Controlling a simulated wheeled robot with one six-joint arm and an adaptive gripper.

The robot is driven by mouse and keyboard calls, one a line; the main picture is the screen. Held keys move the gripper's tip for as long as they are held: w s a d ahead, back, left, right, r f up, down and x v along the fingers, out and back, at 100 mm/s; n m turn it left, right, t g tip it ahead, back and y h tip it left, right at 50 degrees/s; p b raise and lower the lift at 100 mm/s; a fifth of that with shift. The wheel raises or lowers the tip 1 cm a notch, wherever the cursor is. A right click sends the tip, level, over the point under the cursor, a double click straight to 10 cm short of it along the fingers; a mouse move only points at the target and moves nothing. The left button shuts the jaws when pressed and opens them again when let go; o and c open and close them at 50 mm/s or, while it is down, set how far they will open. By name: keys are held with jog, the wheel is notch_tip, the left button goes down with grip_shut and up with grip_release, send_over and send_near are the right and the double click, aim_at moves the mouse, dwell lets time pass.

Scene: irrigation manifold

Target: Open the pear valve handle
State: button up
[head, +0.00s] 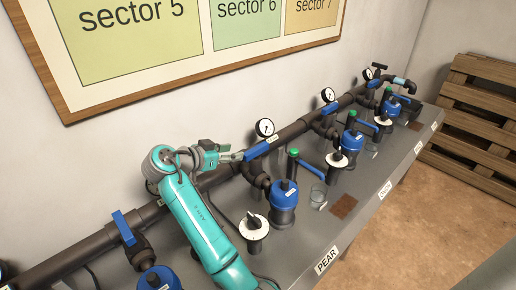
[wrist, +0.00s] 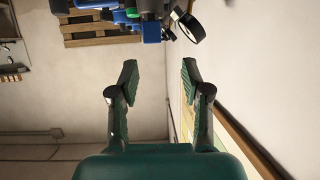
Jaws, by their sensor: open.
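The pear valve handle (head: 262,147) is a blue lever on the pipework above the PEAR label (head: 327,258). It lies roughly along the main pipe, crosswise to the short branch below it. My gripper (head: 238,157) is just left of the lever's near end in the head view; whether they touch is unclear. In the wrist view my gripper (wrist: 158,78) is open, with nothing between its fingers. A blue end, probably of this lever (wrist: 151,31), shows beyond the fingertips, at the top.
A pressure gauge (head: 265,128) stands close behind the lever. A blue-topped filter (head: 284,196) and a dial timer (head: 254,228) stand in front. Another blue lever (head: 123,228) is at the left. The wall board (head: 185,40) hangs above; pallets (head: 478,120) lean at the right.

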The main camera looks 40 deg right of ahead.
aim_at(254, 149)
jog(key=shift+m+g, duration=0.3)
jog(key=shift+g, duration=0.1)
jog(key=x, duration=1)
jog(key=shift+s+d, duration=0.2)
jog(key=shift+d, duration=0.2)
grip_shut()
